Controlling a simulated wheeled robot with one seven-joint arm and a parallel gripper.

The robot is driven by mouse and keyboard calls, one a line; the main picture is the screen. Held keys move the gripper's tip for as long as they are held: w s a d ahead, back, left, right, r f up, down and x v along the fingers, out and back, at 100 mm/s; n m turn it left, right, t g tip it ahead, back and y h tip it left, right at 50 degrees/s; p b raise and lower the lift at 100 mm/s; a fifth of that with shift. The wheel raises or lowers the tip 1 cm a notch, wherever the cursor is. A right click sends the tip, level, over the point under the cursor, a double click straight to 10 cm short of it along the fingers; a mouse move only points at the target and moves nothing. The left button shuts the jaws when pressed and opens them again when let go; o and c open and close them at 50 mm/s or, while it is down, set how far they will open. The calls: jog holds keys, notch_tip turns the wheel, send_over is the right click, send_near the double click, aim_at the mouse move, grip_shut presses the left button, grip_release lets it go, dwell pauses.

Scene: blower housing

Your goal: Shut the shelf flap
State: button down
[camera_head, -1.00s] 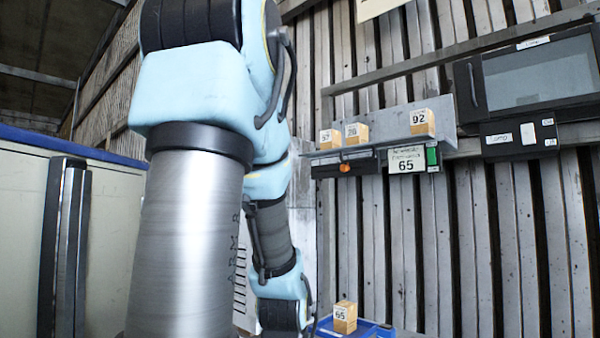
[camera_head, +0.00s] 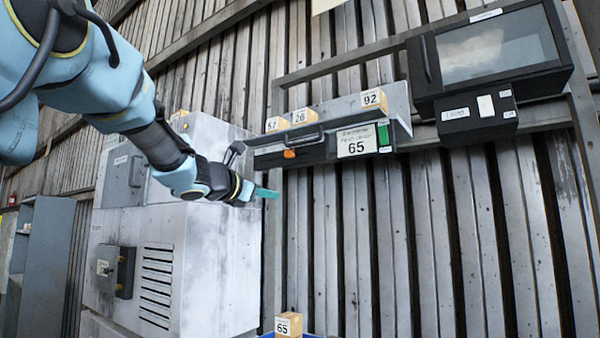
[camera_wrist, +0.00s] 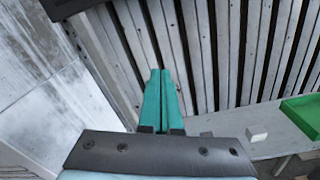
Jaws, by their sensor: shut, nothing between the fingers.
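The grey wall shelf (camera_head: 400,105) is in the upper middle of the head view. A dark panel (camera_head: 330,148) with a black handle hangs along its front underside and looks like the flap; how far it stands open I cannot tell. It carries an orange piece, a white label reading 65 and a green piece. My gripper (camera_head: 266,193) is left of and below the panel, apart from it in the picture. Its teal fingers lie together, empty, also in the wrist view (camera_wrist: 162,97).
Numbered wooden blocks (camera_head: 374,100) stand on the shelf. A black cabinet with a glass front (camera_head: 495,48) is to its right. A white-grey housing (camera_head: 200,250) stands behind my arm. Block 65 (camera_head: 288,325) is at the bottom. The wrist view shows a green tray (camera_wrist: 302,112) and a white block (camera_wrist: 257,133).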

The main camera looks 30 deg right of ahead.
notch_tip(320, 180, up, 10)
jog(key=s+d+n+t+h, duration=0.1)
jog(key=s+d+n+h, duration=0.1)
jog(key=n+h, duration=0.15)
jog(key=shift+n, duration=0.25)
jog(key=p+x, duration=0.3)
jog(key=x, duration=0.6)
jog(key=shift+w+d+r+p, duration=0.15)
jog(key=shift+d+r+p, duration=0.1)
jog(key=shift+d+p, duration=0.05)
jog(key=shift+a+r, duration=0.1)
jog(key=shift+r+y+p, duration=0.1)
jog(key=shift+y+p, duration=0.25)
jog(key=shift+p, duration=0.15)
